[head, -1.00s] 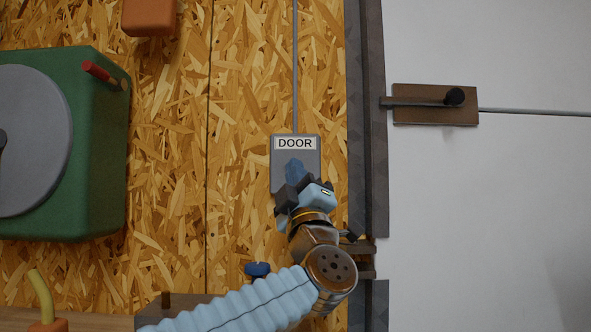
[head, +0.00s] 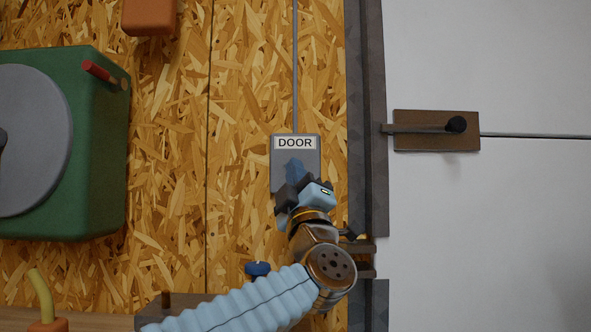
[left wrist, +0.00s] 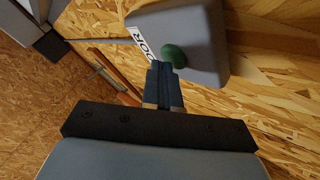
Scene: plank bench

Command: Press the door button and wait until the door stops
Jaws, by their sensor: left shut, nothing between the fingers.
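The grey door box (head: 280,182), labelled DOOR, is fixed to the chipboard wall. In the left wrist view its green button (left wrist: 176,55) shows; in the head view my gripper hides it. My left gripper (head: 294,170) is shut and empty, with its fingertips at the button. In the left wrist view the fingertips (left wrist: 160,68) overlap the button's edge; I cannot tell whether they press it. The pale door panel (head: 500,230) on the right carries a brown plate (head: 435,143) with a black knob (head: 456,124). My right gripper is out of view.
A green machine (head: 105,150) with a grey disc and red handle is on the left. A dark post (head: 367,120) stands between the chipboard and the pale panel. A blue knob (head: 257,269) is below the box. An orange block (head: 149,16) is at the top.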

